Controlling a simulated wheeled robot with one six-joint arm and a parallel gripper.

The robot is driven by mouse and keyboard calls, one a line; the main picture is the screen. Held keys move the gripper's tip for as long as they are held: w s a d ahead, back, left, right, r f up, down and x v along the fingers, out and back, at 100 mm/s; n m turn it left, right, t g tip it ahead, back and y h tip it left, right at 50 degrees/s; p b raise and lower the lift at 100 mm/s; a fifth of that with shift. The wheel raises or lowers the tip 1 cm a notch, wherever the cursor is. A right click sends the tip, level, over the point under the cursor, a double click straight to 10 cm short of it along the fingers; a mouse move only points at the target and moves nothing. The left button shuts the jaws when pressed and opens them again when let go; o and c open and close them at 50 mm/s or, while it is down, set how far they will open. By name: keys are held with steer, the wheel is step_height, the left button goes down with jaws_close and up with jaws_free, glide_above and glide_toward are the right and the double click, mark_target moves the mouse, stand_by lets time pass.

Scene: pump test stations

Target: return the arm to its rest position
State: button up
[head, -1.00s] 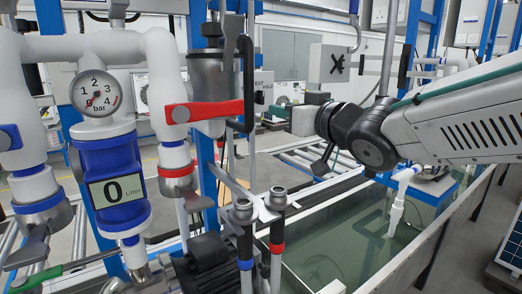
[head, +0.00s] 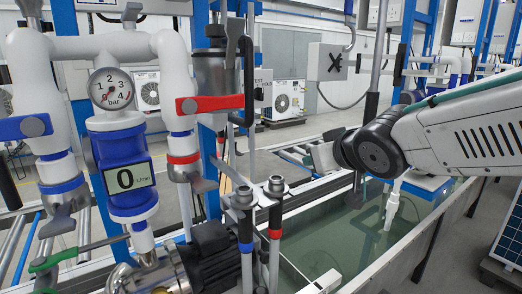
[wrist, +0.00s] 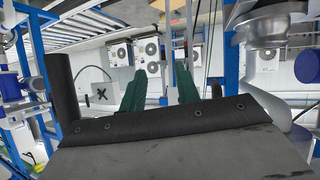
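My arm comes in from the right of the head view, with a pale vented link and a dark round joint above the water tank. The end of my gripper (head: 324,156) shows only partly, left of that joint. In the wrist view, the two green fingers of my gripper (wrist: 160,78) stand apart with a clear gap between them. Nothing is held between them. A dark wrist cover hides the lower part of that view.
A pump station with a pressure gauge (head: 111,88), a flow display reading 0 (head: 130,177) and a red lever (head: 210,104) stands at left. A long water tank (head: 330,240) lies below my arm. A panel (head: 510,235) stands at far right.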

steer(key=s+d+f+m+g+h, duration=0.1)
steer(key=s+d+f+g, duration=0.2)
steer(key=s, duration=0.6)
steer(key=s+d+f+m+g+h, duration=0.1)
steer(key=s+d+f+m+g, duration=0.1)
steer(key=s+d, duration=0.4)
steer(key=s+d+f+m+g+h, duration=0.1)
steer(key=s+d+f+g, duration=0.3)
steer(key=s, duration=0.8)
steer(key=shift+s+d+f+m+g, duration=0.15)
steer(key=shift+d+f+m+g, duration=0.25)
steer(key=shift+g, duration=0.5)
